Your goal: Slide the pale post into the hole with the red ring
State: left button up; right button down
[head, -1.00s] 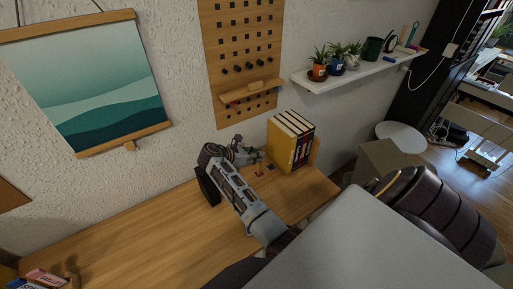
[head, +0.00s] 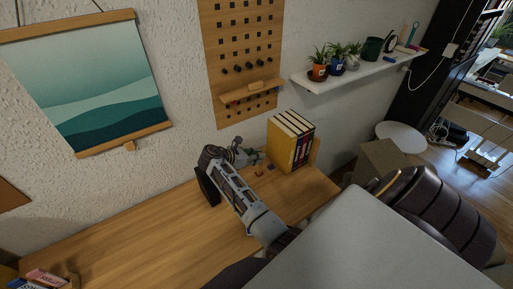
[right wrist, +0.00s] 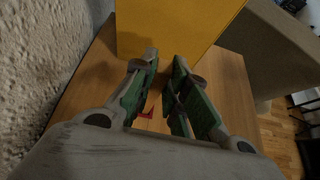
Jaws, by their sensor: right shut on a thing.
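My right gripper (head: 250,155) is low over the wooden desk, left of the books. In the right wrist view its two fingers with green pads (right wrist: 165,62) are partly closed, with a narrow gap between them. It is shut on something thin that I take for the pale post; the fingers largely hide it. A small red piece (right wrist: 148,108) shows between the fingers in the right wrist view. In the head view a small red item (head: 258,173) lies on the desk beside the gripper; I cannot make out a hole in it. My left gripper is not in view.
Upright books (head: 286,141), the nearest yellow, stand close to the right of the gripper. A pegboard (head: 225,100) hangs on the wall behind. A white shelf with plants (head: 345,75) is higher right. The desk (head: 150,235) is clear at left centre.

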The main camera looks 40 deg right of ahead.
jog(key=shift+f, duration=0.15)
dwell(0.3)
jog(key=c, duration=1.3)
grip_release()
jog(key=shift+c, duration=0.2)
jog(key=shift+r, duration=0.2)
jog(key=shift+r, duration=2.8)
